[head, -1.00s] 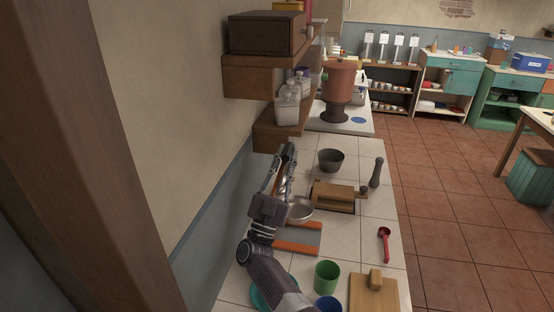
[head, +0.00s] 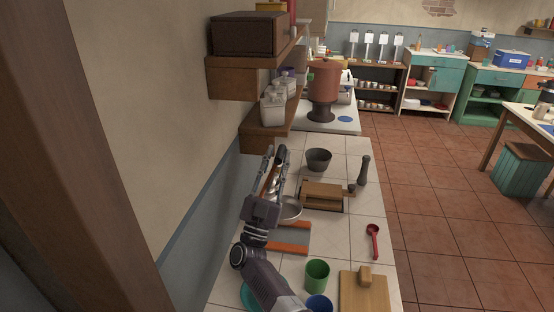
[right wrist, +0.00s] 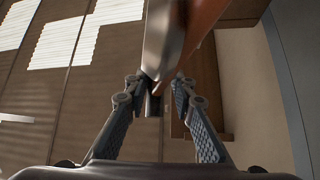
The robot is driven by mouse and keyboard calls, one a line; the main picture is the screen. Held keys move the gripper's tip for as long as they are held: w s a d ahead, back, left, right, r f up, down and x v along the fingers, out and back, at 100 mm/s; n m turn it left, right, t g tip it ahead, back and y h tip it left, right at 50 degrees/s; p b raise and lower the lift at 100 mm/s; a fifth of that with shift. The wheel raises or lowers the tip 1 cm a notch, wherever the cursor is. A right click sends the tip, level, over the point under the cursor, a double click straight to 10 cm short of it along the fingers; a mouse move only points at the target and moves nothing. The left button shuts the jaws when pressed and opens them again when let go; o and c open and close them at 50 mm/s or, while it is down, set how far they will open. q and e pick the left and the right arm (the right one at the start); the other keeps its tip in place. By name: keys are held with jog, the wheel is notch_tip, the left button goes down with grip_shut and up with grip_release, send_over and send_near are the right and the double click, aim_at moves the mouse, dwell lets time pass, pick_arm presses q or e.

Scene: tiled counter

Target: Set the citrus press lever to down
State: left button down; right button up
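The citrus press stands on the counter near the wall, with a round metal bowl (head: 289,209) and a grey base with orange edges (head: 291,249). Its raised lever, metal and orange-brown, shows between my right gripper's fingers in the head view. In the right wrist view the lever (right wrist: 170,40) runs up from between the fingertips. My right gripper (head: 274,157) is open, with a finger on each side of the lever; it also shows in the right wrist view (right wrist: 158,88). I cannot tell whether either finger touches it. My arm hides part of the press. My left gripper is not in view.
A wooden box with a crank (head: 325,195), a dark bowl (head: 318,159), a pepper mill (head: 364,170), a red scoop (head: 373,240), a green cup (head: 317,275) and a cutting board (head: 364,294) stand on the counter. A wall shelf (head: 262,130) hangs close behind the gripper.

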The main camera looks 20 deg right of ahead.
notch_tip(320, 180, up, 10)
dwell(0.5)
dwell(0.3)
